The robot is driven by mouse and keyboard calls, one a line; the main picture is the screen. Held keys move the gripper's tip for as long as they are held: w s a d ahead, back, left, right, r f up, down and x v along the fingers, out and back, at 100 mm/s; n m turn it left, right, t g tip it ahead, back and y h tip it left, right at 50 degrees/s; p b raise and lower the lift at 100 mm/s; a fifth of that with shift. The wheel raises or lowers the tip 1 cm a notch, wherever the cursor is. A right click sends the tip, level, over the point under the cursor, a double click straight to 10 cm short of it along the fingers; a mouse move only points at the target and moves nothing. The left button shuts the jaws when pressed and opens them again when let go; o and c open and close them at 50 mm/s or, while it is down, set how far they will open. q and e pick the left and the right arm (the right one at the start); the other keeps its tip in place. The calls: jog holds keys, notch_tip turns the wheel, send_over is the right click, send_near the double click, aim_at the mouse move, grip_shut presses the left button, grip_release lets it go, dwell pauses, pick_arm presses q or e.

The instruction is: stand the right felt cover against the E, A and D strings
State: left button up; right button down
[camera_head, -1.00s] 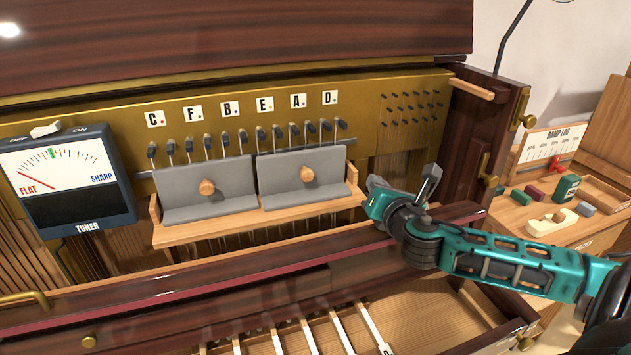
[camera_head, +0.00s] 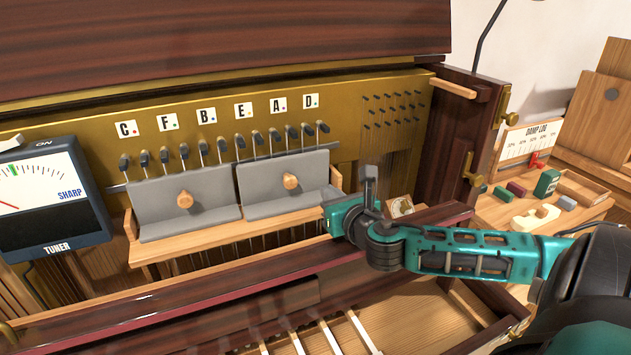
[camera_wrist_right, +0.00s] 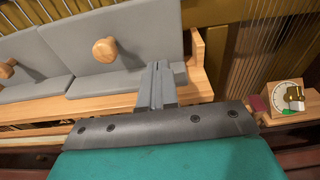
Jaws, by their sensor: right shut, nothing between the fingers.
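The right felt cover (camera_head: 290,165) is a grey L-shaped piece with a round wooden knob (camera_head: 290,182). Its back panel stands upright below the E, A and D labels, in front of the strings, and its lower flap rests on the wooden shelf (camera_head: 200,243). It also shows in the right wrist view (camera_wrist_right: 145,28). Whether its back touches the strings cannot be told. My right gripper (camera_head: 370,178) is shut and empty, just right of the cover's right end. In the wrist view its fingers (camera_wrist_right: 157,85) overlap the cover's lower right part. My left gripper is out of view.
The left felt cover (camera_head: 165,205) stands beside the right one on the shelf. A tuner (camera_head: 55,235) hangs at the left. A small box with a dial (camera_head: 401,207) sits behind my right arm. Blocks lie on the side table (camera_head: 490,212) at the right.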

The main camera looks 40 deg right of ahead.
aim_at(315, 179)
jog(key=shift+b+x, duration=0.9)
jog(key=shift+x, duration=2.2)
jog(key=shift+w+r, duration=0.2)
jog(key=shift+w, duration=0.05)
jog(key=shift+p+v, duration=1.45)
jog(key=shift+v, duration=0.9)
jog(key=v, duration=0.3)
jog(key=shift+s+r+p, duration=0.15)
jog(key=shift+s+p, duration=0.1)
jog(key=shift+p, duration=0.05)
